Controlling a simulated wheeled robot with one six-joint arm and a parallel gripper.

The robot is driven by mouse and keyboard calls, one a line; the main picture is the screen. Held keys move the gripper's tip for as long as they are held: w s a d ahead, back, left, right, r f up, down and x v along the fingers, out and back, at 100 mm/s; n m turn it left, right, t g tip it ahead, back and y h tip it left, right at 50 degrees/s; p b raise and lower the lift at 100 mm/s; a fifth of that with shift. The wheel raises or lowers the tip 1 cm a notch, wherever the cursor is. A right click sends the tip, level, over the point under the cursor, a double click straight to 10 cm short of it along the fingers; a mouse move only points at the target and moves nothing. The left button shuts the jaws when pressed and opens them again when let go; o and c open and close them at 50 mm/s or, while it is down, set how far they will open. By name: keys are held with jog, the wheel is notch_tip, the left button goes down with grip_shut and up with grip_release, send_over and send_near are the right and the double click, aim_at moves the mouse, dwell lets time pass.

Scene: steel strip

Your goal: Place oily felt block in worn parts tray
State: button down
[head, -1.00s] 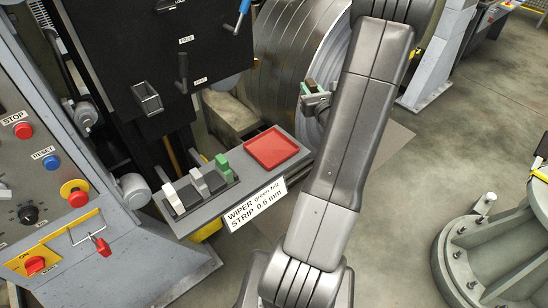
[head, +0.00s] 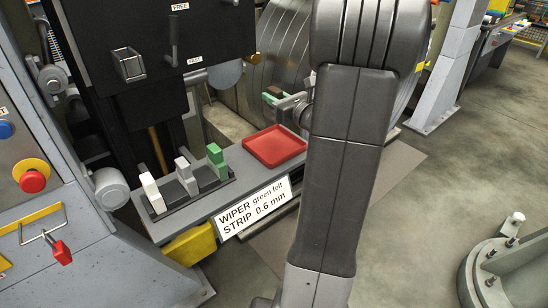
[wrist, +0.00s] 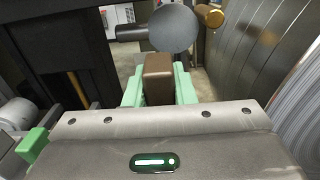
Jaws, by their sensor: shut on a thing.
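My gripper (head: 273,96) is shut on a brown block, the oily felt block (wrist: 158,78), which sits between its green finger pads in the wrist view. In the head view a small brown part of the block (head: 276,90) shows at the fingertips. The gripper appears above and behind the red tray (head: 275,147), in front of the big strip coil. The tray looks empty and lies on the grey shelf. The tray does not show in the wrist view.
A dark holder (head: 187,194) with white, grey and green blocks stands left of the tray. A sign (head: 254,206) reading "WIPER green felt, STRIP 0.6 mm" hangs on the shelf's front. The black machine (head: 125,65) rises at left; the strip coil (head: 285,45) stands behind.

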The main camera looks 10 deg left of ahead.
notch_tip(320, 180, down, 10)
jog(key=b, duration=0.2)
jog(key=shift+b, duration=0.3)
jog(key=shift+f, duration=0.15)
jog(key=shift+f, duration=0.15)
jog(key=c, duration=1.2)
grip_release()
jog(key=shift+r, duration=0.35)
jog(key=v, duration=1.2)
jog(key=shift+p, duration=0.45)
jog(key=shift+s+a+f, duration=0.1)
